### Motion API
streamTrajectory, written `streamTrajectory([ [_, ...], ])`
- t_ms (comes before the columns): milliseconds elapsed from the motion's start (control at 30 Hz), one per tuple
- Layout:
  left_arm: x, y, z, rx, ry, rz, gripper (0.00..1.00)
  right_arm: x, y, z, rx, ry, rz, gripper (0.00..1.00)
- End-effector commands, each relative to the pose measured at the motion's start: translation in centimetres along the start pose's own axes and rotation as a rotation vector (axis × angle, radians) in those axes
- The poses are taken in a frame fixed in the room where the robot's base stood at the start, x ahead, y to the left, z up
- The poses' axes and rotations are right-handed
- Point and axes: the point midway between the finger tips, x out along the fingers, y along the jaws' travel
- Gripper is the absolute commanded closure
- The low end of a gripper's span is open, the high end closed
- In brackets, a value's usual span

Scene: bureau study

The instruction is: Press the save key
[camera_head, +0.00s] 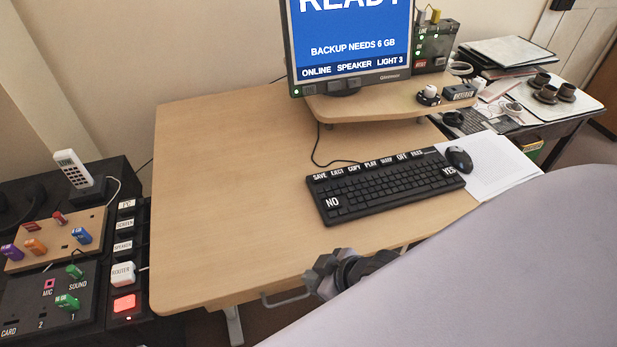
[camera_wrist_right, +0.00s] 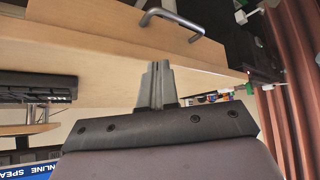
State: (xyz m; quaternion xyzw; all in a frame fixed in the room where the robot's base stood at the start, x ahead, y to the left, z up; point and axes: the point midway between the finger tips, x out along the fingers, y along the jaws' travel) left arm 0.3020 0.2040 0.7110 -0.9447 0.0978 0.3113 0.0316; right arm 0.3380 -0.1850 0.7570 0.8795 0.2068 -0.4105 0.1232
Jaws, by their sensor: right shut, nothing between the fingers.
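The black keyboard (camera_head: 375,192) lies on the wooden desk, below the monitor. The save key (camera_head: 320,177) is the leftmost of the labelled keys along its back edge, above the NO key. My right gripper (camera_head: 322,277) is at the desk's front edge, in front of the keyboard and apart from it. In the right wrist view its fingers (camera_wrist_right: 157,72) are together with nothing between them. That view is turned over and shows the keyboard (camera_wrist_right: 38,86) at the left edge; the save key cannot be made out there. My left gripper is not in view.
The monitor (camera_head: 350,45) reads READY and stands on a raised shelf (camera_head: 370,103). A mouse (camera_head: 459,159) sits right of the keyboard. A drawer handle (camera_head: 285,299) projects under the front edge. A switch panel (camera_head: 50,300) is at the left. The desk's left half is clear.

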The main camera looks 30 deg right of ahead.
Motion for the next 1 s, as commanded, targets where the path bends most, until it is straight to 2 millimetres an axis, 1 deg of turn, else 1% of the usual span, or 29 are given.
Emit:
streamTrajectory([
  [33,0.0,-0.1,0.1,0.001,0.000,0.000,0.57,0.6,0.5,-1.0,-0.056,0.014,-0.017,1.00],
  [133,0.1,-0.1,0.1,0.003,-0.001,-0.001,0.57,1.5,0.9,-2.3,-0.144,0.037,-0.056,1.00],
  [267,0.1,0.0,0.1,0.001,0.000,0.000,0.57,2.4,1.9,-4.0,-0.251,0.061,-0.091,1.00],
  [367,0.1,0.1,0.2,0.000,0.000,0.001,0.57,3.0,3.1,-5.3,-0.333,0.076,-0.112,1.00],
  [467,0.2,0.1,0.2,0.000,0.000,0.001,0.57,3.5,4.9,-6.6,-0.417,0.087,-0.125,1.00],
  [567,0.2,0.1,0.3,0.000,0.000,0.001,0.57,3.7,7.1,-8.0,-0.497,0.095,-0.129,1.00],
  [667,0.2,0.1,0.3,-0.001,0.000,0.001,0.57,3.6,9.9,-9.4,-0.571,0.100,-0.123,1.00],
  [733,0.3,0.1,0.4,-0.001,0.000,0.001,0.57,3.3,12.1,-10.5,-0.614,0.103,-0.112,1.00],
  [900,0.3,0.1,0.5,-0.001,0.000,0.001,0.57,1.8,17.8,-13.1,-0.698,0.108,-0.068,1.00],
  [1000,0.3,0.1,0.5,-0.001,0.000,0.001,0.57,0.7,20.7,-14.3,-0.727,0.112,-0.040,1.00],
])
